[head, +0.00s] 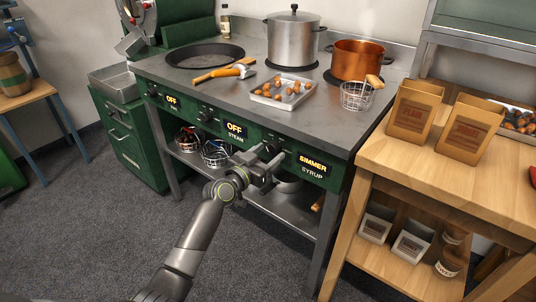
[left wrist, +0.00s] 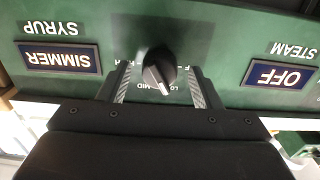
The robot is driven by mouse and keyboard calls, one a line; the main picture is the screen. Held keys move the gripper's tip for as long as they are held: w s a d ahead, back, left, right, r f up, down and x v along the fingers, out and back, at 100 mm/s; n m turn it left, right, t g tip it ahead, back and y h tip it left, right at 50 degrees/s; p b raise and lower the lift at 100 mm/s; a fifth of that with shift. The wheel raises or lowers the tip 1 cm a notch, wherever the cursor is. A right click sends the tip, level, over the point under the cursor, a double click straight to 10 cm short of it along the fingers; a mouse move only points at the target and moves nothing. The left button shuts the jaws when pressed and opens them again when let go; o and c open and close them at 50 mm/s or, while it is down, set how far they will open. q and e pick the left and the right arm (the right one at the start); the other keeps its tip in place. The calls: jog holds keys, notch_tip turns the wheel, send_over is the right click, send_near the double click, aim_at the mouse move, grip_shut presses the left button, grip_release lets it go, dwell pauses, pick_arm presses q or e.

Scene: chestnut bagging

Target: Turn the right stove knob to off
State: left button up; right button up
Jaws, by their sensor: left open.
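The right stove knob (left wrist: 158,68) is round and black with a pale pointer line. In the left wrist view, which shows the panel upside down, it sits between the two fingers of my left gripper (left wrist: 160,88). The fingers are open on either side of it, with a gap visible. In the head view my left gripper (head: 268,160) is at the stove front and partly hides the knob. The display beside this knob (head: 312,165) reads SIMMER, with SYRUP below; it also shows in the left wrist view (left wrist: 60,58). My right gripper is not in view.
The STEAM display (head: 236,129) to the left reads OFF, as does the far-left display (head: 172,100). On the stovetop stand a pan (head: 205,54), a steel pot (head: 293,40), a copper pot (head: 357,60) and a chestnut tray (head: 283,98). A wooden table (head: 450,180) stands right.

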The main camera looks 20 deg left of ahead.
pick_arm(q)
jog(key=shift+w+d, duration=0.1)
jog(key=shift+w, duration=0.15)
jog(key=c, duration=1)
